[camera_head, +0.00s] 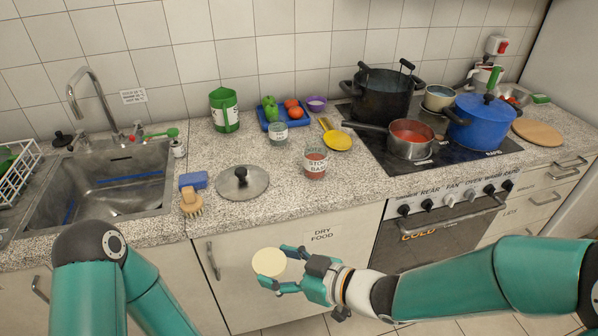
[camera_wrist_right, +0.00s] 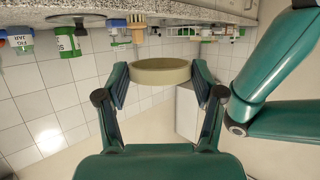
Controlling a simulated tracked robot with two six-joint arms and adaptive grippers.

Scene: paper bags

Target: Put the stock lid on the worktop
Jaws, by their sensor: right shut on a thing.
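The stock lid (camera_head: 269,262) is a round, cream disc held by my right gripper (camera_head: 285,268), in front of the lower cupboard doors and below the worktop edge. In the right wrist view the lid (camera_wrist_right: 160,73) is clamped between the two fingers, with its rim showing. The stock jar (camera_head: 315,165), clear with red-brown contents and a label, stands open-topped near the front of the speckled worktop (camera_head: 280,207). My left arm enters at lower left; its gripper is not in view.
A metal pan lid (camera_head: 243,183), a brush (camera_head: 191,203) and a blue sponge (camera_head: 194,180) lie left of the jar. A yellow spoon (camera_head: 337,139) lies behind it. The hob with pots (camera_head: 411,141) is right, the sink (camera_head: 110,180) left. Bare worktop shows between pan lid and jar.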

